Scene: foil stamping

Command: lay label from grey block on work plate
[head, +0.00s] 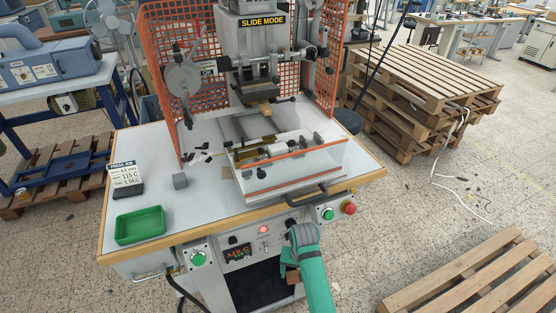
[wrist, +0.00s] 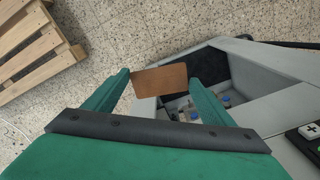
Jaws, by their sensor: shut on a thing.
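My gripper (wrist: 160,85) is shut on a flat brown label (wrist: 158,80), which sits between the two teal fingertips in the wrist view. In the head view, a small brown piece of the label (head: 291,275) shows beside my teal gripper, in front of the press table and below its front edge. The small grey block (head: 180,181) stands on the table at left, with nothing seen on top. The slide under the press head carries a light plate (head: 238,128), probably the work plate. It is partly hidden by the rollers and clear guard.
A green tray (head: 140,226) and a settings card (head: 123,178) are on the table's left. A clear guard (head: 295,172) with orange edges and a dark handle (head: 308,194) front the slide. Orange mesh (head: 172,50) flanks the press. Buttons, including a red one (head: 348,208), line the front panel.

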